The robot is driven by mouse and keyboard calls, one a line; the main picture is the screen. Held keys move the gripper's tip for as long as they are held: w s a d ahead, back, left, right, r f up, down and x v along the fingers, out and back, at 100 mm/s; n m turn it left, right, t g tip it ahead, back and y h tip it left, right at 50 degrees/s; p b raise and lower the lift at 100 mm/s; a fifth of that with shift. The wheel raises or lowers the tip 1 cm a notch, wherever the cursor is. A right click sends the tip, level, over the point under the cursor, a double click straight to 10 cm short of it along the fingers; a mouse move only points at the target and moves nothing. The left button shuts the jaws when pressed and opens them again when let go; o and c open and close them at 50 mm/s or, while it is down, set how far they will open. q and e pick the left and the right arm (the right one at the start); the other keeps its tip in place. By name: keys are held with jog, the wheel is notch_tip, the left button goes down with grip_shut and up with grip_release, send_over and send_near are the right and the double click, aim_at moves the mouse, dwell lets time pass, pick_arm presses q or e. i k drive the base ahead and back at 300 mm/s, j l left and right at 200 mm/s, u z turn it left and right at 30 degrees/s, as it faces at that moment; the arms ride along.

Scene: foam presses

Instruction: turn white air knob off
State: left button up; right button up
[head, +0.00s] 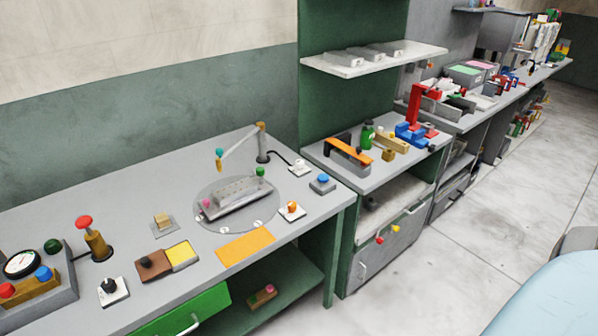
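A small white knob (299,163) stands on a white plate (301,171) near the back right of the near workbench (330,205). A dark cable or hose runs from near the plate to the base of a jointed arm on a post (262,145). The knob is too small to tell which way it is turned. Neither of my grippers shows in the head view.
Nearby are a round plate with a grey fixture (237,197), a blue button box (322,183), an orange knob (292,206) and a black knob (108,286). An orange mat (246,247) lies at the front edge. The floor (430,280) to the right is clear.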

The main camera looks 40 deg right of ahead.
aim_at(299, 163)
jog(key=i+l, duration=0.15)
jog(key=l, duration=0.2)
jog(key=i+l+z, duration=0.1)
jog(key=l, duration=0.25)
jog(key=i+l, duration=0.25)
jog(key=l+z, duration=0.05)
jog(key=l, duration=0.05)
